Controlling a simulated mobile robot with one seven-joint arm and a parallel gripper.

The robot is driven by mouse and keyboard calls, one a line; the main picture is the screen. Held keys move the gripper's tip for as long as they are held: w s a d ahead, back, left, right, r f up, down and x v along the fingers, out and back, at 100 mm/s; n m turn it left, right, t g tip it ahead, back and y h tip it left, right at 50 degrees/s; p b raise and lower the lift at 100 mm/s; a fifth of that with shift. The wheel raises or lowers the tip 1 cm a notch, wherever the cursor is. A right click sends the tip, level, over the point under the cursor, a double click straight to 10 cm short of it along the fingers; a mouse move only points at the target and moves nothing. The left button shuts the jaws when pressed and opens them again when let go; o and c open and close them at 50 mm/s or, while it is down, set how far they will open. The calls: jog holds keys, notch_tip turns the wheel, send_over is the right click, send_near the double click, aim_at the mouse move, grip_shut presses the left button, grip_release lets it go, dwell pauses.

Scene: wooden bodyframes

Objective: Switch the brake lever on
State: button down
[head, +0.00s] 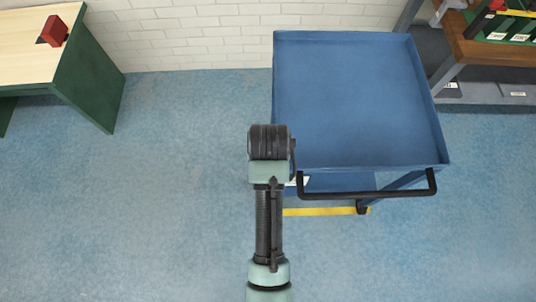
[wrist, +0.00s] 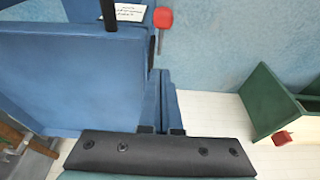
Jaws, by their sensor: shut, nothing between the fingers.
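The brake lever (wrist: 165,19) shows in the wrist view near the top middle. It has a red knob on a thin grey rod and stands beside the edge of the blue cart (wrist: 60,75). I cannot tell from its tilt whether it is on or off. In the head view the lever is hidden, and the cart (head: 352,100) stands right of my arm.
A black cart handle (head: 368,194) juts from the cart's near side, close to my arm. A white label (wrist: 125,12) lies by the lever. A green table (head: 95,75) with a red block (head: 54,31) stands at left. A wooden shelf (head: 490,45) is at right. Floor left of the arm is clear.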

jog(key=x, duration=0.6)
jog(key=shift+f, duration=0.35)
jog(key=f, duration=0.1)
jog(key=s+f, duration=0.1)
jog(key=f, duration=0.1)
jog(key=shift+s+f, duration=0.35)
jog(key=shift+f, duration=0.2)
